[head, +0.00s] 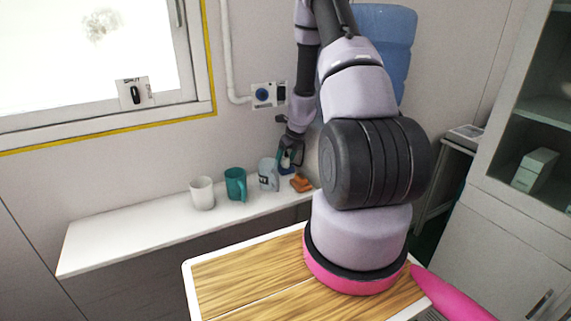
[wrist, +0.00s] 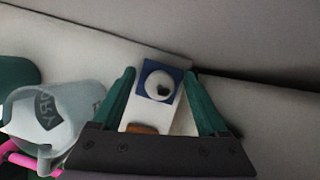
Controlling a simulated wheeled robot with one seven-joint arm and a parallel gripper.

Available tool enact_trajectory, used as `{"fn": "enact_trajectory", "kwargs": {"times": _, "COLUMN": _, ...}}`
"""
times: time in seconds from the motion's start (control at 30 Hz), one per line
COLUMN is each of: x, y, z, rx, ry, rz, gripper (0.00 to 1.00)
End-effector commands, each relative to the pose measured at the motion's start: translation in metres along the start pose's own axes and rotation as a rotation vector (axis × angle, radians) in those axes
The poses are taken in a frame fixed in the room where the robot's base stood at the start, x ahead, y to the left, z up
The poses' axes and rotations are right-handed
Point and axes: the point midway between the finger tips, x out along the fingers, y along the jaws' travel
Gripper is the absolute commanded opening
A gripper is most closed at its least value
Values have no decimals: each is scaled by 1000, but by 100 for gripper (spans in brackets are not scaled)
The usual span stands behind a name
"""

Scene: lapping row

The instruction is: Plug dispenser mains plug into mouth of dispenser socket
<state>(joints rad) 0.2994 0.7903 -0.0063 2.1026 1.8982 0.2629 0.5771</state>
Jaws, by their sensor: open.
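The wall plate with a round blue socket (head: 264,94), seemingly the dispenser socket, is on the back wall beside the white pipe. My gripper (head: 288,158) is low over the right end of the white shelf, well below the socket. In the wrist view, my gripper (wrist: 159,74) is open, its green fingers either side of a white round piece with a dark spot (wrist: 160,85) on a blue square base (wrist: 147,70). This may be the mains plug in a holder; I cannot tell for certain. No contact by the fingers is visible.
A white mug (head: 202,193), a teal mug (head: 235,184) and a grey printed mug (head: 268,175) stand on the shelf (head: 110,240). An orange-brown object (head: 302,183) lies close to my gripper. A blue water bottle (head: 396,25) stands behind my arm.

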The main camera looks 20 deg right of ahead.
Motion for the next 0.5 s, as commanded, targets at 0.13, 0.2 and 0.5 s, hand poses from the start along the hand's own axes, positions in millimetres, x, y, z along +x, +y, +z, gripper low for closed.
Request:
{"fn": "enact_trajectory", "kwargs": {"times": 0.13, "x": 0, "y": 0, "z": 0, "rx": 0, "ry": 0, "rz": 0, "gripper": 76}}
{"fn": "enact_trajectory", "kwargs": {"times": 0.2, "x": 0, "y": 0, "z": 0, "rx": 0, "ry": 0, "rz": 0, "gripper": 50}}
{"fn": "enact_trajectory", "kwargs": {"times": 0.5, "x": -1, "y": 0, "z": 0, "rx": 0, "ry": 0, "rz": 0, "gripper": 0}}
